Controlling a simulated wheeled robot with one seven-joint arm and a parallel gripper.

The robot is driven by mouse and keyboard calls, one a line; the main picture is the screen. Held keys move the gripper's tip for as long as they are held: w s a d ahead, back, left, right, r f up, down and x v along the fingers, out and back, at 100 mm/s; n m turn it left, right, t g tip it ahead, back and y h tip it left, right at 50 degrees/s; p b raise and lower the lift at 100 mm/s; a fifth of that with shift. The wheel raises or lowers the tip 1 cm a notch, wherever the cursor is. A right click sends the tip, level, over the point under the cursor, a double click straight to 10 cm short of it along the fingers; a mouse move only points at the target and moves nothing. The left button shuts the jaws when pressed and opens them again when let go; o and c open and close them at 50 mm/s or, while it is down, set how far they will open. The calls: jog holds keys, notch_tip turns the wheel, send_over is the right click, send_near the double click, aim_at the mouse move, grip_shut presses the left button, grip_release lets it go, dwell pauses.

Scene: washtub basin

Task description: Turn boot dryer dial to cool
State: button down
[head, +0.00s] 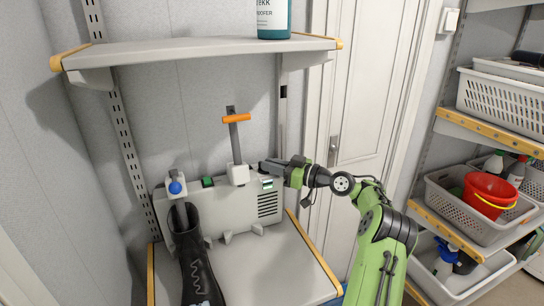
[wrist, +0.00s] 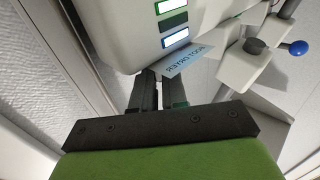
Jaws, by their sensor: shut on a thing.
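The boot dryer (head: 225,222) is a pale grey box standing on the lower shelf against the wall. Its label (wrist: 186,60) reads "BOOT DRYER" upside down in the wrist view, beside small green and blue framed displays (wrist: 175,40). My gripper (head: 268,166) reaches in from the right to the dryer's upper right front. In the wrist view its dark fingers (wrist: 158,82) are close together at the dryer, next to the label. They are shut on the dial, which the fingers hide, so its setting cannot be read.
A black boot (head: 195,262) stands in front of the dryer's left part. An orange-topped post (head: 236,135) and a blue ball knob (head: 175,188) rise from the dryer. An upper shelf (head: 195,50) with a teal bottle (head: 273,18) overhangs. Baskets (head: 470,205) fill the right rack.

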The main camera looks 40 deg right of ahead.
jog(key=shift+w+r+n+y+p, duration=0.1)
jog(key=shift+n+y+p, duration=0.2)
jog(key=shift+p, duration=0.15)
jog(key=c, duration=1.2)
grip_release()
jog(key=shift+o, duration=0.2)
jog(key=p+v, duration=0.1)
jog(key=v, duration=1.4)
jog(key=shift+s+d, duration=0.3)
